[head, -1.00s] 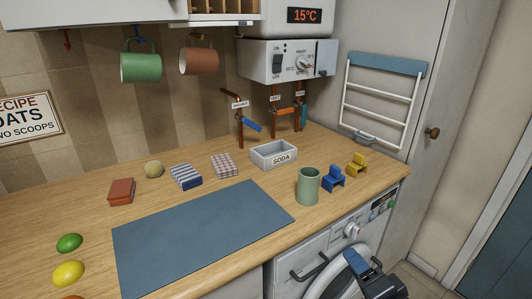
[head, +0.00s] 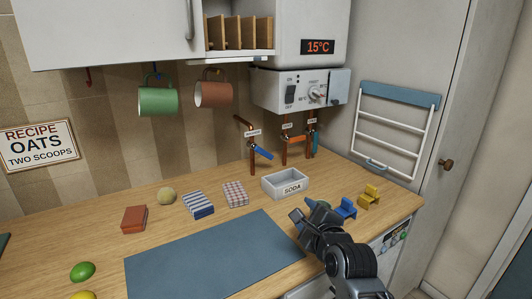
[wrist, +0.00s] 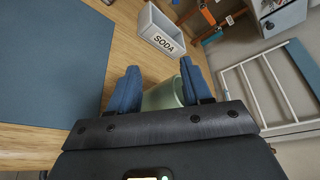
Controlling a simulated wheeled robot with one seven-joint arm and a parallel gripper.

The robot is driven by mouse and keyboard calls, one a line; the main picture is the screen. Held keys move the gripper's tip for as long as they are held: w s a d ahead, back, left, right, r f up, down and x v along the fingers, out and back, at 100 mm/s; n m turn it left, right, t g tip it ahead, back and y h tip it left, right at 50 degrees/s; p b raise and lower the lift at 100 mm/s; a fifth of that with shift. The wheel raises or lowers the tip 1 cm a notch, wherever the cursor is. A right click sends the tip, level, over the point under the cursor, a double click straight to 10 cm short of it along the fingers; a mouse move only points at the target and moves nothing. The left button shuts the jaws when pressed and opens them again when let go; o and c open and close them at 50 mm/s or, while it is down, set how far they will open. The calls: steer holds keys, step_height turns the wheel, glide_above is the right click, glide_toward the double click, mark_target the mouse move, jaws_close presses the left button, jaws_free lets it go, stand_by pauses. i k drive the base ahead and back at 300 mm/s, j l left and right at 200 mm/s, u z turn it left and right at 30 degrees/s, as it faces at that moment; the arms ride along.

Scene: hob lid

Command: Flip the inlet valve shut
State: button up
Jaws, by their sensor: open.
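Three copper pipes with lever valves stand at the back wall under small tags that are hard to read. The left valve has a blue lever (head: 263,153) slanting down to the right. The middle valve, whose tag seems to read inlet, has an orange lever (head: 295,139) lying roughly level across its pipe. The right valve has a teal lever (head: 316,145) hanging down. My gripper (head: 308,211) is open above the counter's front right, well short of the valves.
A grey soda bin (head: 285,184) stands between my gripper and the pipes. A boiler box (head: 298,91) overhangs the pipes. The blue mat (head: 210,256) is clear.

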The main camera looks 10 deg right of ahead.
mark_target(257, 149)
steer(key=i, duration=0.95)
